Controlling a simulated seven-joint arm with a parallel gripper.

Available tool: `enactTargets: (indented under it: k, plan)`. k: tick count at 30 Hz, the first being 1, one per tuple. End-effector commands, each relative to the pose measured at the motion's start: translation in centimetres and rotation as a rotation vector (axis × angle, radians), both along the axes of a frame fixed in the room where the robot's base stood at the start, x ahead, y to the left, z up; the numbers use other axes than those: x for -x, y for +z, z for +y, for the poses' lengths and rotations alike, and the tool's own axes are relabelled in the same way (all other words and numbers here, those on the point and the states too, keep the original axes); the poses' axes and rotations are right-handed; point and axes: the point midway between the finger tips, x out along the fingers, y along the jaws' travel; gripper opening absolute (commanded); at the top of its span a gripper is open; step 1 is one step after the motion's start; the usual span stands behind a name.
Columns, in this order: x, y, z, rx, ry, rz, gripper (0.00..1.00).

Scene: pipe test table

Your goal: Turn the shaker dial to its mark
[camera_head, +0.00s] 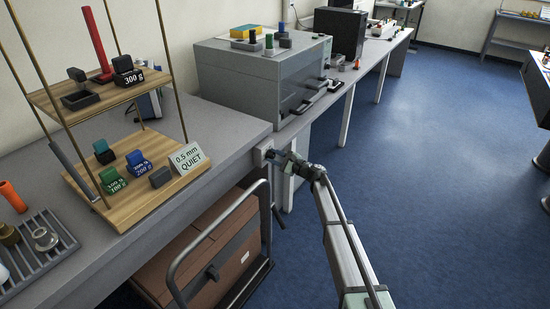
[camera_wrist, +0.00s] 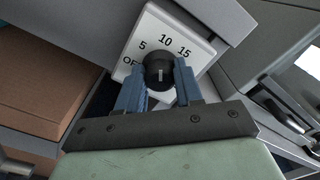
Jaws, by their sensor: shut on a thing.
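The shaker dial (camera_wrist: 159,73) is a round black knob with a pale pointer line, on a white plate (camera_wrist: 150,32) marked OFF, 5, 10 and 15. My gripper (camera_wrist: 159,85) has its two blue fingers on either side of the knob, shut on it. The pointer line runs nearly straight up and down in the wrist view, its upper end towards the 10. The fingers hide parts of the plate's lower half. In the head view my gripper (camera_head: 277,156) is at the white dial plate (camera_head: 262,152) on the bench's front edge; the knob is hidden there.
A wooden shelf stand (camera_head: 150,185) on the bench holds weights and a sign reading "0.5 mm QUIET" (camera_head: 188,158). A grey boxy machine (camera_head: 245,85) stands behind. A cart with a metal handle (camera_head: 215,240) and brown boxes is below the bench, left of my arm.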

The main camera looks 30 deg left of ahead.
Motion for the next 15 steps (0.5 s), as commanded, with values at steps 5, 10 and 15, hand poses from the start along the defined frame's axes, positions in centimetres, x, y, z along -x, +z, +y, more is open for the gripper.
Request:
enactTargets:
  k: [5,10,15]
  plan:
    - [0.05,-0.02,0.02,-0.001,0.001,-0.166,0.05]
    - [0.07,-0.05,0.02,-0.001,0.001,-0.327,0.05]
    - [0.10,-0.10,0.03,-0.001,0.001,-0.489,0.05]
